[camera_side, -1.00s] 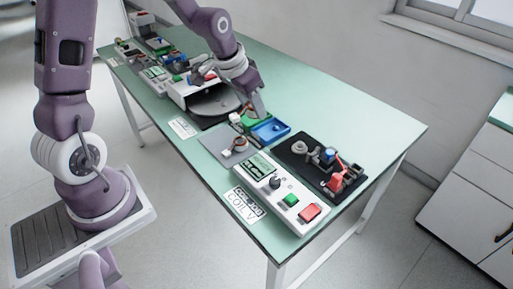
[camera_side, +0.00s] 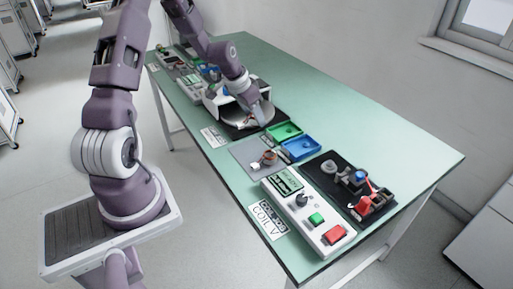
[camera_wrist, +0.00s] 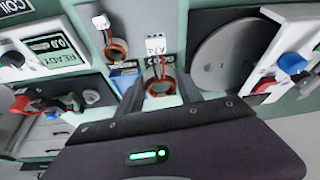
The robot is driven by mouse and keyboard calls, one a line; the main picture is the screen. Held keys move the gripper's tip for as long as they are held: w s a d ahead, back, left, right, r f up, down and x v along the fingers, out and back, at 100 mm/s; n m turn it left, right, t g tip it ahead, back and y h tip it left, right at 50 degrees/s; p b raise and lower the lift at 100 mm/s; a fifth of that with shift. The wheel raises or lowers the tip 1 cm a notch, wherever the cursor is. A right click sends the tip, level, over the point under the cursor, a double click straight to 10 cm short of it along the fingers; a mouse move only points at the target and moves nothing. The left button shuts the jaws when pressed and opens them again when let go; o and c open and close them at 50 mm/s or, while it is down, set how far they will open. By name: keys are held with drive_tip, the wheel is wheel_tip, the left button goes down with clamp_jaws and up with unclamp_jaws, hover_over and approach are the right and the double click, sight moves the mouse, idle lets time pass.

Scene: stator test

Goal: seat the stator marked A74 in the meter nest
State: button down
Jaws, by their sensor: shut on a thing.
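In the wrist view, the stator marked A74 (camera_wrist: 159,88) is a copper-wound ring on red leads with a white connector tagged A74. My gripper (camera_wrist: 160,98) is shut on it, one finger at each side. In the side view my gripper (camera_side: 262,122) is above the bench near the green tray, and the held stator is too small to make out. A black fixture board (camera_side: 349,188) carries a grey round seat (camera_side: 328,170) and a red clamp; I cannot tell for certain that this is the meter nest. The meter (camera_wrist: 45,46) display reads READY and 0.0.
Another copper stator (camera_side: 268,157) with a white connector lies on the grey mat (camera_side: 243,152). A green tray (camera_side: 284,132) and a blue tray (camera_side: 300,148) stand beside the mat. A white machine (camera_side: 226,103) with a round disc is behind. The bench's far right is clear.

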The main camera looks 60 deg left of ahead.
sight(258, 146)
wheel_tip(258, 146, down, 10)
drive_tip(key=shift+r, duration=0.2)
drive_tip(key=shift+f, duration=0.15)
drive_tip(key=c, duration=0.8)
unclamp_jaws()
